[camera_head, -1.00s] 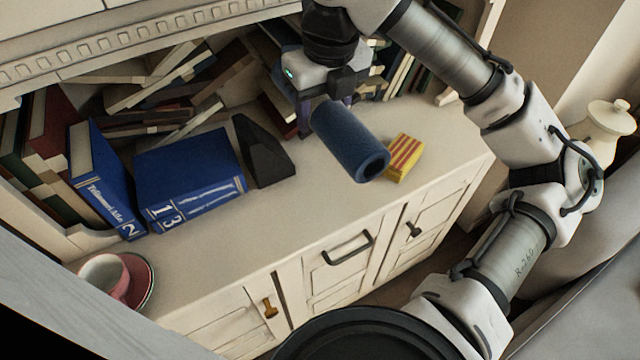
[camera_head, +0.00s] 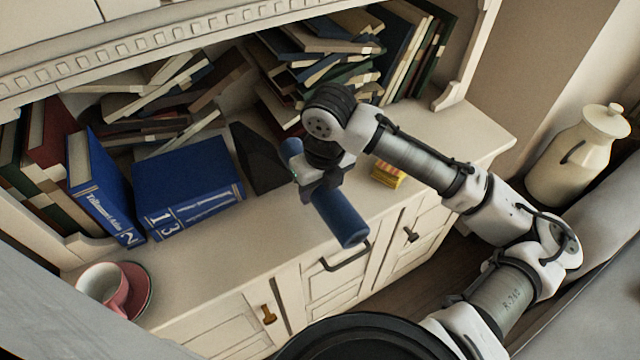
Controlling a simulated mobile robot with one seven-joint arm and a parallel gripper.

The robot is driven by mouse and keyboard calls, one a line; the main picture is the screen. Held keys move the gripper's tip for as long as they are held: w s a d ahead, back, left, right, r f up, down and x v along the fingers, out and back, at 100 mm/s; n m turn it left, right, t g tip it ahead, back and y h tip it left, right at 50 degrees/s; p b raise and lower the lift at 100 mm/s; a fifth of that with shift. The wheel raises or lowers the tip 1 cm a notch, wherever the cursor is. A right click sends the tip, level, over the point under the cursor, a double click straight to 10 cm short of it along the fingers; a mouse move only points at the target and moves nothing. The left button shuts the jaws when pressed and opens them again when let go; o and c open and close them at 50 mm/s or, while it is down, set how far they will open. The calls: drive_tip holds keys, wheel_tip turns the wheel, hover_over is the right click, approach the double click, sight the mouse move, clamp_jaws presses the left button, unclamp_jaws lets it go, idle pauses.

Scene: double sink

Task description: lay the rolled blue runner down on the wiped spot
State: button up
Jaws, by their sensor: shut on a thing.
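The rolled blue runner (camera_head: 343,222) is a dark blue cylinder, tilted in the picture, with its near end over the cabinet's front edge and drawer handle. Its other end (camera_head: 291,149) shows behind my wrist. My gripper (camera_head: 318,192) is shut around the middle of the roll, and the wrist hides part of it. The roll looks held above the cream cabinet top (camera_head: 215,240), but its height is hard to tell. I cannot make out a wiped spot on the cabinet top.
A yellow and red striped block (camera_head: 388,174) is right of my gripper. A black wedge (camera_head: 256,160) and blue books (camera_head: 187,180) stand left. A pink cup (camera_head: 103,287) on a saucer is at the near left. The front strip between cup and gripper is clear.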

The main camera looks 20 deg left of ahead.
drive_tip(key=shift+f+b, duration=0.3)
drive_tip(key=shift+b, duration=0.05)
drive_tip(key=o, duration=1.1)
drive_tip(key=shift+r+p, duration=0.5)
drive_tip(key=r, duration=0.7)
drive_tip(key=s+d+r, duration=0.1)
drive_tip(key=r, duration=0.3)
drive_tip(key=shift+r+b, duration=0.3)
drive_tip(key=shift+b, duration=0.05)
